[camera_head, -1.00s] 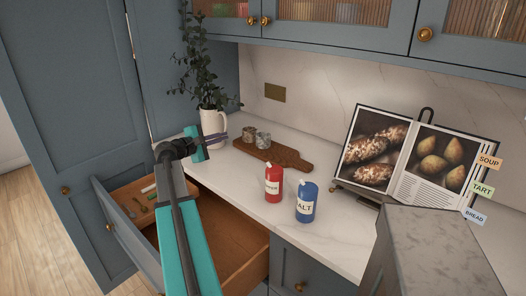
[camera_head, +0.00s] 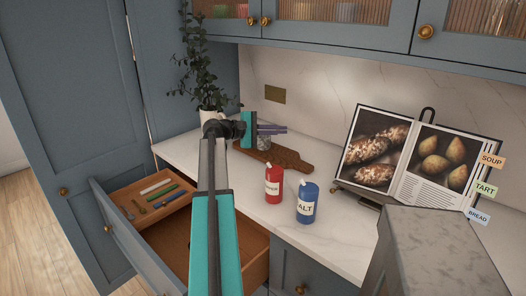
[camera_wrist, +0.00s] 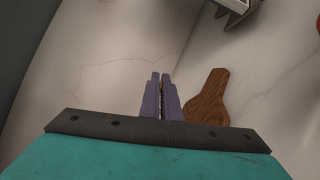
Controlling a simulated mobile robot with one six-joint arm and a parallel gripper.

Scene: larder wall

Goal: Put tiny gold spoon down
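In the head view I cannot make out the spoon. The wooden board (camera_head: 292,158) lies on the counter and also shows in the wrist view (camera_wrist: 207,100).
An open drawer (camera_head: 130,240) at lower left holds a wooden tray (camera_head: 184,203) with several small utensils. A red canister (camera_head: 273,186) and a blue canister (camera_head: 307,204) stand on the counter (camera_head: 337,238). A cookbook (camera_head: 414,160) stands right. A plant in a white jug (camera_head: 213,121) is behind my arm.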

